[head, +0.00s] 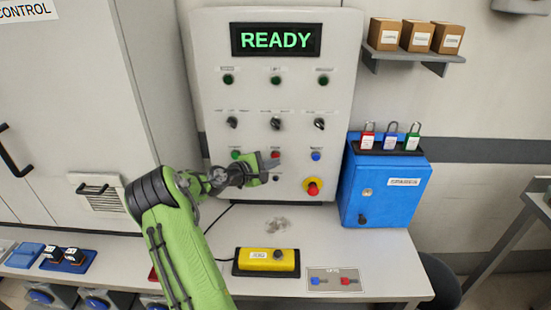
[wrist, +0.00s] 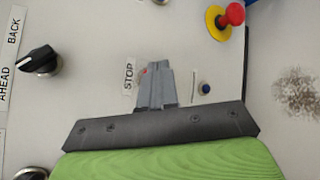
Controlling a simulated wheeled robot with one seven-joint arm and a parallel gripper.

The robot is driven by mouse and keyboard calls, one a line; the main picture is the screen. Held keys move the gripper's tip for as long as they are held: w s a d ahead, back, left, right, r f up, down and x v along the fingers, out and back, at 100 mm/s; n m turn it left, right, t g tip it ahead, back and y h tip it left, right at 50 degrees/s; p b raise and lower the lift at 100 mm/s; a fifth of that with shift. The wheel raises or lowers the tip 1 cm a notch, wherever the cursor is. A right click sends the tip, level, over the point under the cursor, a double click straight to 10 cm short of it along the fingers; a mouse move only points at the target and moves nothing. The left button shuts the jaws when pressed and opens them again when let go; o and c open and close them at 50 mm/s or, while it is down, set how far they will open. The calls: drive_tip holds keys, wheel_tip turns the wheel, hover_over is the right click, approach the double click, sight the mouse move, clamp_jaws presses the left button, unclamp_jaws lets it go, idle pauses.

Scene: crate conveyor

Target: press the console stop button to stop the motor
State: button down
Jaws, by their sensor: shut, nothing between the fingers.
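The console (head: 275,50) is a grey upright panel with a lit green READY display. The red stop button (head: 276,154) is in its lower row of buttons. In the wrist view a "STOP" label is readable, and a sliver of the red button (wrist: 144,72) shows at the edge of my fingers, which hide the rest of it. My gripper (head: 272,164) is shut and empty, with its fingertips right in front of the stop button. I cannot tell whether they touch it.
A green button (head: 236,155) and a blue button (head: 316,155) flank the stop button. A red mushroom knob on a yellow base (head: 313,187) sits below right. A blue padlock box (head: 385,190) stands to the right. A yellow pendant (head: 266,260) lies on the table.

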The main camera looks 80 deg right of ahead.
drive_tip(key=shift+a, duration=0.35)
drive_tip(key=shift+a, duration=0.1)
drive_tip(key=a, duration=0.2)
drive_tip(key=s+a+b, duration=0.1)
drive_tip(key=a, duration=0.1)
drive_tip(key=shift+s+a, duration=0.1)
drive_tip(key=shift+a, duration=0.25)
idle(0.7)
